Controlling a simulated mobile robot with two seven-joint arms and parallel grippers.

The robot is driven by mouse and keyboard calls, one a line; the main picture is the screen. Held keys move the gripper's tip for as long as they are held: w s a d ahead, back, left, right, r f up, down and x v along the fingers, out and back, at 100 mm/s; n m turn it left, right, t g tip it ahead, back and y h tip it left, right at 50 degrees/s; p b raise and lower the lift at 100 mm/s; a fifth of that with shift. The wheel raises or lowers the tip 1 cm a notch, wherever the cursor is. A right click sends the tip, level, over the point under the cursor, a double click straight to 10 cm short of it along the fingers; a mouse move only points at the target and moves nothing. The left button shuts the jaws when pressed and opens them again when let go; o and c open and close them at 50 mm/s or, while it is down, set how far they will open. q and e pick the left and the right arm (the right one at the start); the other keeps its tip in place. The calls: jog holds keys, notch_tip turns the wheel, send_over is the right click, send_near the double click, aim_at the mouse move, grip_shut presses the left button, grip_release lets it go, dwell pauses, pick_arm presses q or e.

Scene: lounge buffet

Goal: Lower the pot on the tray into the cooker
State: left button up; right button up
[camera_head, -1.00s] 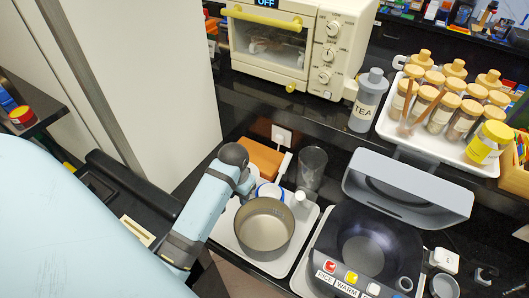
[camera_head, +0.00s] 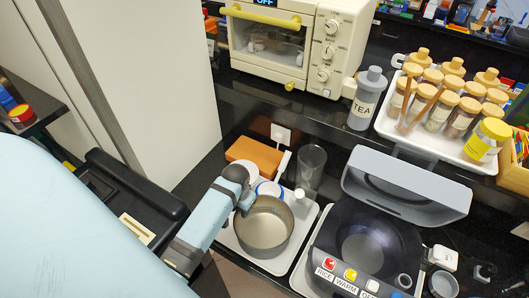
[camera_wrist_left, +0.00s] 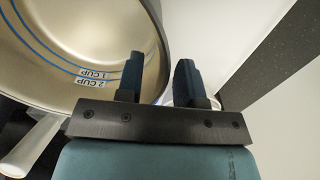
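The metal pot (camera_head: 263,238) stands upright on the white tray (camera_head: 243,253); blue cup markings show on its inner wall in the left wrist view (camera_wrist_left: 85,50). The cooker (camera_head: 362,245) stands to the right on its own white tray, its grey lid (camera_head: 408,187) up and its dark cavity empty. My left gripper (camera_head: 247,209) is at the pot's upper-left rim. In the left wrist view its fingers (camera_wrist_left: 160,80) are apart, one over the pot's inside and the other beyond the wall. Contact with the wall cannot be told. My right gripper is not in view.
A clear glass (camera_head: 311,168), a white bottle and an orange box (camera_head: 254,155) stand behind the pot. A tea canister (camera_head: 366,98) and a tray of spice jars (camera_head: 403,125) are farther back, near the toaster oven (camera_head: 295,45). A tall pale panel rises at the left.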

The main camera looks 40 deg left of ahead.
pick_arm(q)
jog(key=shift+c, duration=0.5)
grip_shut()
jog(key=shift+r, duration=0.15)
jog(key=shift+r, duration=3.4)
